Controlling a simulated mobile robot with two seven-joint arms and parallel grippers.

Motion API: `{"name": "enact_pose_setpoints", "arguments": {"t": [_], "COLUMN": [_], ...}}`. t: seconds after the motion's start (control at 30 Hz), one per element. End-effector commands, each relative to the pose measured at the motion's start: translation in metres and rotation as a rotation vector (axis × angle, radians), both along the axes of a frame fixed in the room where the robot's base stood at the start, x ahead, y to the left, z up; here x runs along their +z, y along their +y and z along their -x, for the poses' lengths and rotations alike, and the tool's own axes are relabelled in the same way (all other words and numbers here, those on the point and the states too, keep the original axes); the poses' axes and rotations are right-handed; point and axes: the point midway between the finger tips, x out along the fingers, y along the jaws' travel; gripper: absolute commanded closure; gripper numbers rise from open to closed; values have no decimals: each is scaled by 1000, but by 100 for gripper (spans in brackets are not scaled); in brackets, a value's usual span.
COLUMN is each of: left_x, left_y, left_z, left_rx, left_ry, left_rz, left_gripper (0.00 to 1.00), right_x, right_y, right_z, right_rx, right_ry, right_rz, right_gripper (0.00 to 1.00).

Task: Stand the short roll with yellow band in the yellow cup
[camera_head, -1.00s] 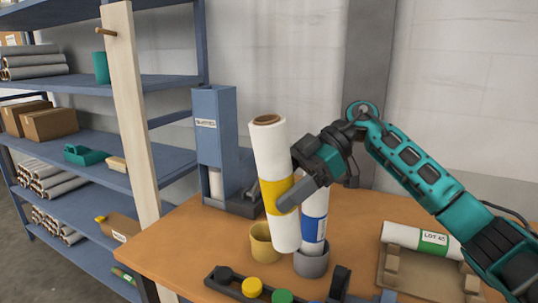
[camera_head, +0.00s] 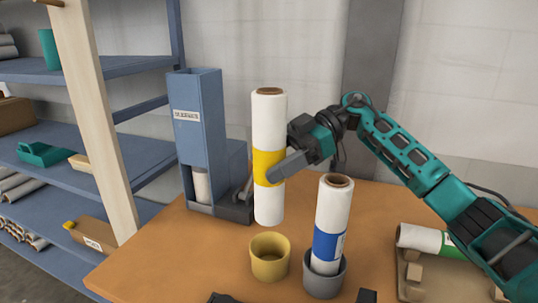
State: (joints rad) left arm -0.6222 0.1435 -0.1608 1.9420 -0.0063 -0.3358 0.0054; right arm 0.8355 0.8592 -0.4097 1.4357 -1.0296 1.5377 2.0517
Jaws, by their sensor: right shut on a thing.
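The white roll with the yellow band (camera_head: 268,125) is upright in the head view. My right gripper (camera_head: 277,168) is shut on it at the yellow band. The yellow cup (camera_head: 270,258) stands on the table in front of and below the roll. The cup's opening shows and looks empty. The roll's lower end is in the air above or behind the cup; the exact gap is hard to tell.
A white roll with a blue band (camera_head: 332,215) stands in a grey cup (camera_head: 323,276) right of the yellow cup. A blue dispenser (camera_head: 197,135) is behind left. A roll with a green band (camera_head: 425,239) lies on a wooden cradle (camera_head: 413,274) at right. Shelves (camera_head: 95,150) fill the left.

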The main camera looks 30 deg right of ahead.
Motion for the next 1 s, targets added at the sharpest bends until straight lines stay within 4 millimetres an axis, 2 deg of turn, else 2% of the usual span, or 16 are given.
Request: {"name": "enact_pose_setpoints", "arguments": {"t": [0.53, 1.0], "left_x": [-3, -9], "left_y": [-1, -1], "left_z": [5, -1], "left_rx": [-1, -2], "left_ry": [11, -1], "left_rz": [1, 1], "left_gripper": [57, 57], "right_x": [-43, -82], "right_y": [0, 0], "right_z": [0, 0], "right_rx": [0, 0], "right_ry": [1, 0], "right_rz": [-2, 0], "right_gripper": [73, 73]}}
